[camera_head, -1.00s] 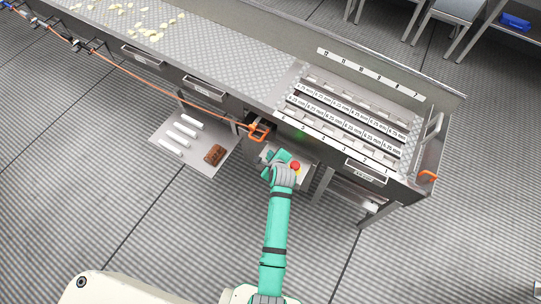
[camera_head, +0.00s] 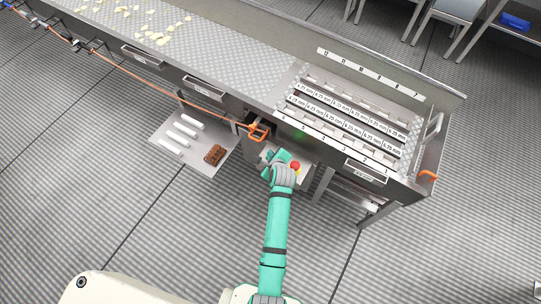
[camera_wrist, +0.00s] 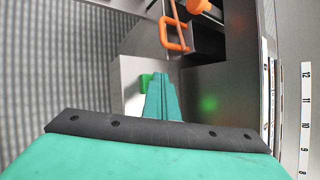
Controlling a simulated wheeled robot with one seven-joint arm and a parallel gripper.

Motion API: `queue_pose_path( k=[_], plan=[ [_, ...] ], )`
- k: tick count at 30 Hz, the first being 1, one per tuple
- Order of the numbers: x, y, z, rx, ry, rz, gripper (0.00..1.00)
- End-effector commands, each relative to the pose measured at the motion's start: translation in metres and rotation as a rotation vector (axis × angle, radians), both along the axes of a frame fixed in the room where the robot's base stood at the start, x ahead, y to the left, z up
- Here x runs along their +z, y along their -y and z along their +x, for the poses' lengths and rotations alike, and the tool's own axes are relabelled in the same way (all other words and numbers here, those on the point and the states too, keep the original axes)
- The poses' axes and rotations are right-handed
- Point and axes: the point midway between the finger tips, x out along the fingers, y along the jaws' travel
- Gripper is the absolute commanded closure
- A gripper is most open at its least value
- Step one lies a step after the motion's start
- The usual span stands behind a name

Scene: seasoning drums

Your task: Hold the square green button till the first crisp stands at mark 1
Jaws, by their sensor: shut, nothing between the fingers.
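Pale crisps (camera_head: 162,40) lie scattered on the belt (camera_head: 235,65), far left of the numbered strips; the foremost crisp (camera_head: 188,18) is well short of them. A near number strip (camera_head: 345,148) runs along the front edge; its small digits, mark 1 included, are hard to read. My gripper (camera_wrist: 160,76) is shut and empty at the control box below the belt. The square green button (camera_wrist: 145,82) is in the wrist view, partly behind my fingertips. I cannot tell whether they press it. My gripper (camera_head: 270,157) hides it in the head view.
A red button (camera_head: 295,166) is on the box, right of my gripper. An orange handle (camera_head: 258,132) juts out just above it. Labelled slat rows (camera_head: 350,115) and a far number strip (camera_head: 370,75) lie right. A low shelf (camera_head: 165,128) with white rolls and a brown item stands left.

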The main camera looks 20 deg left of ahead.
Motion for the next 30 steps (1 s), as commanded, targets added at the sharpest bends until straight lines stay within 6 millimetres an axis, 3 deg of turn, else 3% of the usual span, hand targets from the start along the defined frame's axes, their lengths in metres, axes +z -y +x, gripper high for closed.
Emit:
queue_pose_path(
  k=[9, 22, 30],
  plan=[
    [0.015, 0.001, -0.001, -0.001, 0.0, -0.001, 1.0],
    [0.019, 0.001, -0.001, 0.0, 0.0, 0.0, 1.0],
    [0.042, 0.001, 0.0, -0.001, 0.002, 0.001, 1.0]
  ],
)
